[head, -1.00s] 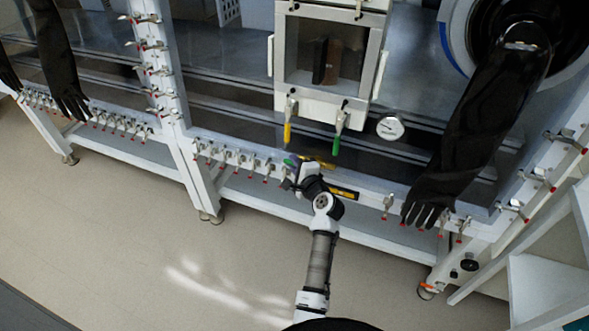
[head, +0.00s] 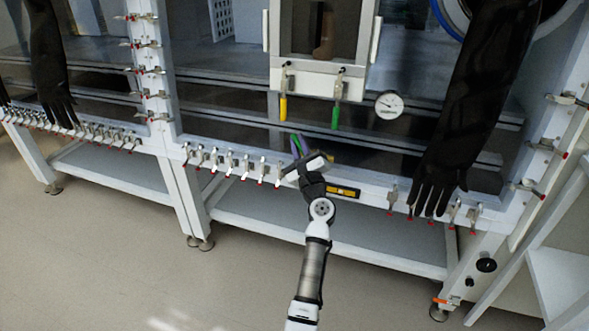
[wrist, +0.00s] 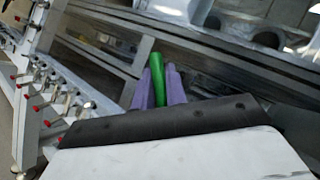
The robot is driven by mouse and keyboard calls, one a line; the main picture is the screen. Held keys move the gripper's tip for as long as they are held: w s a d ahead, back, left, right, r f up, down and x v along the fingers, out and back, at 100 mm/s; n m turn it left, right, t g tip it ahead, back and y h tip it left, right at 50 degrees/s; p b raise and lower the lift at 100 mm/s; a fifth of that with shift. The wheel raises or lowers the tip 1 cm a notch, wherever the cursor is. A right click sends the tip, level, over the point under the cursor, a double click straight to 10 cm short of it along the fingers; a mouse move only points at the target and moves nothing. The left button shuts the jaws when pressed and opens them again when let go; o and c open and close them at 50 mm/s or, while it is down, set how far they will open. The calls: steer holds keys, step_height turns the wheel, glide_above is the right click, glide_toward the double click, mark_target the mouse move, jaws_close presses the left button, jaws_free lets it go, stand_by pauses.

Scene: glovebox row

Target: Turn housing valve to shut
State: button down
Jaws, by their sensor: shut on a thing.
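A green lever (wrist: 156,82) stands between the two purple fingertips of my gripper (wrist: 159,88) in the wrist view. My gripper is shut on it. In the head view my gripper (head: 297,146) is at the white front rail, below the hanging handles, with the green lever's tip (head: 298,139) just showing. The lever's base and pivot are hidden by my gripper, so I cannot tell its exact angle. A yellow handle (head: 283,107) and another green handle (head: 335,116) hang straight down under the white box, apart from my gripper.
Toggle clamps (head: 230,164) with red tips line the rail left of my gripper. A yellow-and-black strip (head: 343,191) is on the rail to the right. A round gauge (head: 389,104) and a hanging black glove (head: 450,130) are further right. The floor (head: 110,260) in front is clear.

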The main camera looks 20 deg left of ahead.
steer(key=d+m+t+h+b, duration=0.1)
steer(key=m+t+h+b, duration=0.1)
steer(key=m+b, duration=0.1)
steer(key=m+t+h+b, duration=0.2)
steer(key=m+b, duration=0.1)
steer(key=d+m+t+h+b, duration=0.1)
steer(key=m+b, duration=0.2)
steer(key=b, duration=0.1)
steer(key=shift+d+r+m+t+h, duration=0.2)
steer(key=shift+d+m+t+h, duration=0.1)
steer(key=shift+t+h, duration=0.1)
steer(key=m+h+b, duration=0.1)
steer(key=m+h, duration=0.1)
steer(key=d+m+t+h+b, duration=0.1)
steer(key=shift+r+m+b, duration=0.3)
steer(key=shift+b, duration=0.05)
steer(key=c, duration=1.4)
jaws_free()
steer(key=shift+r, duration=0.1)
steer(key=shift+c, duration=0.2)
